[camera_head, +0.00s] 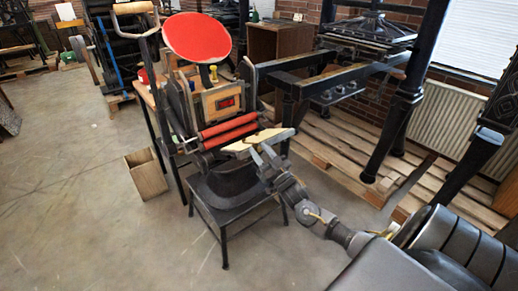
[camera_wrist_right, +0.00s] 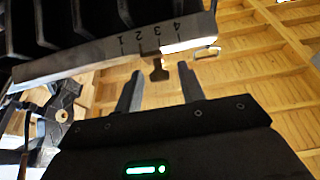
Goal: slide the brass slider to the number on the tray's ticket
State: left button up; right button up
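In the right wrist view a grey bar (camera_wrist_right: 95,62) carries the numbers 1 to 4, rising from left to right. The slider (camera_wrist_right: 158,70), dark in this light, hangs from the bar's lower edge near the 2 and 3; I cannot tell its exact mark. My right gripper (camera_wrist_right: 159,76) is open, with one finger on each side of the slider's knob and gaps between. In the head view my right gripper (camera_head: 259,155) is at the front edge of the pale tray (camera_head: 284,134). The slider and the ticket's number cannot be made out there. My left gripper is not visible.
The press has a red disc (camera_head: 198,37) and red rollers (camera_head: 229,131) just behind the tray. A black stool (camera_head: 232,196) stands below. A wooden box (camera_head: 146,175) is on the floor at left. A large iron press (camera_head: 405,95) on wooden pallets stands at right.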

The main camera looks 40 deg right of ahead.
jog(key=shift+w+r, duration=0.25)
jog(key=shift+w, duration=0.35)
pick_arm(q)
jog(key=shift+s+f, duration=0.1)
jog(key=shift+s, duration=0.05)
pick_arm(e)
jog(key=c, duration=0.6)
jog(key=shift+d, duration=1.15)
jog(key=shift+c, duration=0.2)
jog(key=o, duration=0.6)
jog(key=shift+d, duration=0.1)
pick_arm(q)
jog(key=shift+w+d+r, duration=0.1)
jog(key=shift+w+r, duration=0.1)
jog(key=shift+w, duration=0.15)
pick_arm(e)
jog(key=shift+o, duration=0.2)
jog(key=shift+s, duration=0.1)
